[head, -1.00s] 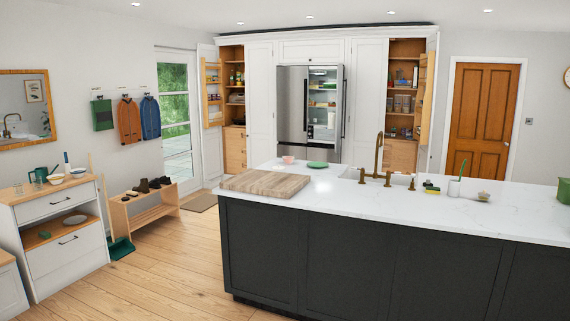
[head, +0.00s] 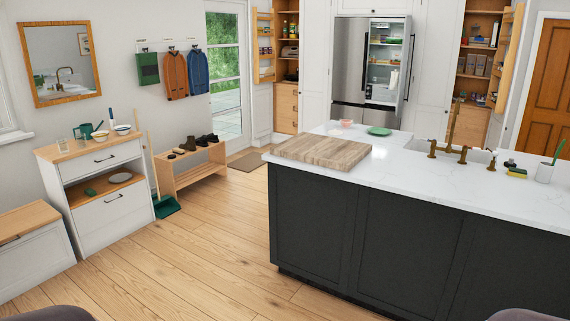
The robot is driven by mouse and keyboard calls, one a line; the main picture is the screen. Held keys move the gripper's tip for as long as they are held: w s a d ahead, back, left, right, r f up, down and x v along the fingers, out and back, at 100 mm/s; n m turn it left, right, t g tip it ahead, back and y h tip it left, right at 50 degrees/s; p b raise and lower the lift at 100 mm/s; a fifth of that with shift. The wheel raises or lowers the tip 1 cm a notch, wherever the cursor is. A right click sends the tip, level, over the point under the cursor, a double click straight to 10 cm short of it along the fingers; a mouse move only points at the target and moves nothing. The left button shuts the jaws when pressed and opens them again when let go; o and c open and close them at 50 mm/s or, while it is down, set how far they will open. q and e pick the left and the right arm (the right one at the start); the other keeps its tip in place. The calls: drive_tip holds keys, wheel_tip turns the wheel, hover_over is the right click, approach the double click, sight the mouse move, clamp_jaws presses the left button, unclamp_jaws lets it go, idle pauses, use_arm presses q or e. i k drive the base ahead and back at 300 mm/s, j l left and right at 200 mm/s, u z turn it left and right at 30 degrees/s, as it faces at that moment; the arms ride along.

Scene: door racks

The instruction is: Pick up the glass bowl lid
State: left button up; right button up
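I cannot make out a glass bowl lid for certain. On the white dresser (head: 60,206) at left stand a clear glass-like item (head: 62,146), a green jug (head: 84,131) and small bowls (head: 122,129). A flat grey disc (head: 120,177) lies on the dresser's open wooden shelf, with a small dark green item beside it. On the island (head: 425,178) are a pink bowl (head: 346,123) and a flat green round thing (head: 379,131). Neither gripper is in view; only rounded dark parts of mine show at the bottom edge.
A shoe bench (head: 189,163), a broom and a green dustpan (head: 166,206) stand by the wall. Wood floor (head: 190,250) between dresser and island is clear.

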sight(344, 122)
drive_tip(key=i+j+u, duration=0.25)
drive_tip(key=i, duration=0.3)
drive_tip(key=i+l+u, duration=0.2)
drive_tip(key=i, duration=0.4)
drive_tip(key=i+u, duration=0.25)
drive_tip(key=i, duration=0.35)
drive_tip(key=i+l+u, duration=0.2)
drive_tip(key=i, duration=0.35)
drive_tip(key=i+l+u, duration=0.25)
drive_tip(key=i, duration=0.35)
drive_tip(key=i+z, duration=0.1)
drive_tip(key=i, duration=0.4)
drive_tip(key=i+j+z, duration=0.15)
drive_tip(key=i, duration=0.35)
drive_tip(key=i+z, duration=0.1)
drive_tip(key=i, duration=0.45)
drive_tip(key=i+j+z, duration=0.1)
drive_tip(key=i+j, duration=0.15)
drive_tip(key=i, duration=0.25)
drive_tip(key=i+l+z, duration=0.2)
drive_tip(key=i+z, duration=0.2)
drive_tip(key=i, duration=0.15)
drive_tip(key=i+z, duration=0.35)
drive_tip(key=i, duration=0.2)
drive_tip(key=i+z, duration=0.4)
drive_tip(key=i, duration=0.15)
drive_tip(key=i+j+z, duration=0.4)
drive_tip(key=i, duration=0.15)
